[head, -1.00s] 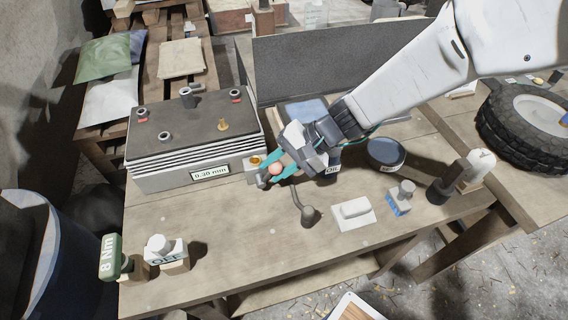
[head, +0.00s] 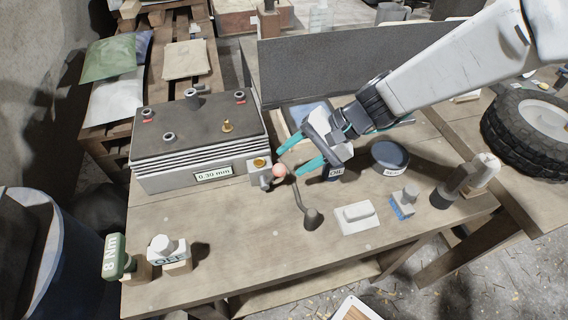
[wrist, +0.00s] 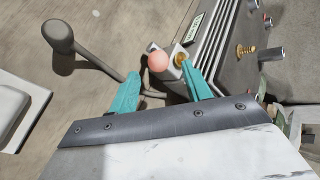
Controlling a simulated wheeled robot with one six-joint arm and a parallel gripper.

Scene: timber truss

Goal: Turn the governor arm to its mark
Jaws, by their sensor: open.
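A thin bent grey lever (head: 298,196), which I take for the governor arm, stands on the bench in front of the ribbed machine. The pink ball also shows in the wrist view (wrist: 157,61), lined up between the teal fingers. My gripper (head: 289,162) is open and empty, just up and right of the ball in the head view. I cannot make out a mark for the arm.
The ribbed machine (head: 165,180) labelled 0.30 mm is at left, with a small block with a brass top (head: 260,163) beside the ball. A white switch block (head: 357,217), round dark tin (head: 390,157) and tyre (head: 530,122) are at right.

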